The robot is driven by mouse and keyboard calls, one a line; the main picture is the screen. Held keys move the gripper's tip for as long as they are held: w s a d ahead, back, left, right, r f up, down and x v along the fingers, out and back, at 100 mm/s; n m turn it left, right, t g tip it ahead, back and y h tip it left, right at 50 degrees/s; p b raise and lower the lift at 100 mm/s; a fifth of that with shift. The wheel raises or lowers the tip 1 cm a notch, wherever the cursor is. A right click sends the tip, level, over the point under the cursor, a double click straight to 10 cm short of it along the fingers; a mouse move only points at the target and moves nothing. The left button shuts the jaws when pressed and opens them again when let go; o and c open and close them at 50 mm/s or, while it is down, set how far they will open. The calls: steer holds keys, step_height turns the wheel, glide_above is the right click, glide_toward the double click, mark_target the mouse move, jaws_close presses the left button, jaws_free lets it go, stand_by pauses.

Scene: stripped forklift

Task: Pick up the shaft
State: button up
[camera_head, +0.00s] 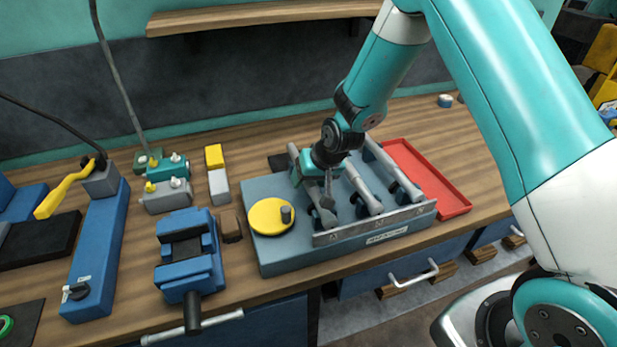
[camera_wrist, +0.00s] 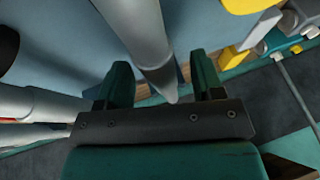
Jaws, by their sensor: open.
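Several grey shafts lie side by side across a blue-grey fixture (camera_head: 274,254) on the bench. One shaft (camera_head: 362,188) shows to the right of my gripper, and another shaft (camera_head: 393,172) lies farther right. My gripper (camera_head: 316,172) is low over the left part of the fixture and partly hides what lies below it. In the wrist view, my gripper (camera_wrist: 162,82) is open with its two green fingers apart. A grey shaft (camera_wrist: 142,36) runs into the gap between them, and its narrow end shows there. I cannot tell whether the fingers touch it.
A yellow disc (camera_head: 265,215) with a dark knob sits on the fixture's left. A red tray (camera_head: 451,196) stands right of the fixture. A blue vise (camera_head: 188,262) and a small brown block (camera_head: 231,225) are on the left. A wooden shelf (camera_head: 240,17) hangs behind.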

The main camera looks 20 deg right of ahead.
jaws_close()
steer(key=shift+r, duration=0.1)
steer(key=shift+w, duration=0.1)
stand_by(0.3)
